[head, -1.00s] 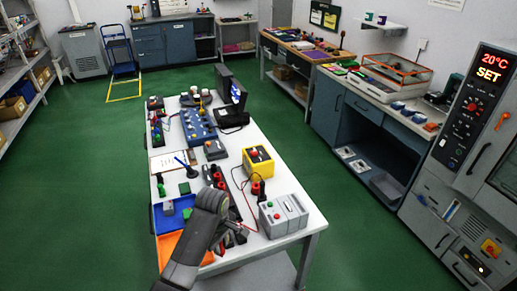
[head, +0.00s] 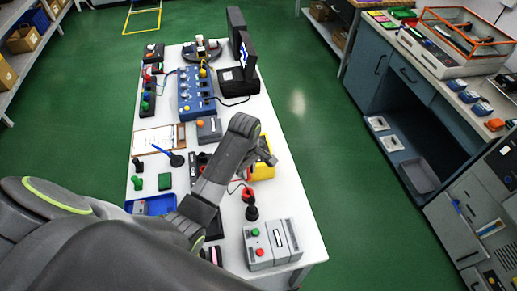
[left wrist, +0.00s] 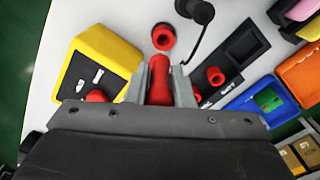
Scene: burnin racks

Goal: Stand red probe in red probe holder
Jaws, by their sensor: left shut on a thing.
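My left gripper (left wrist: 160,82) is shut on the red probe (left wrist: 160,80), which sits between its two grey fingers in the left wrist view. Just past the probe's tip is a red, round holder (left wrist: 163,37) with a dark hole. The probe appears apart from it, and its height above the table is unclear. My left arm's dark link largely hides the gripper and probe there. My right gripper is not in view.
A yellow box (left wrist: 100,62) with a red knob is close on the left in the wrist view. A black holder (left wrist: 196,9) stands beside the red one. A black slotted tray (left wrist: 240,48) and blue and orange bins lie right. A grey box (head: 271,244) occupies the table's near corner.

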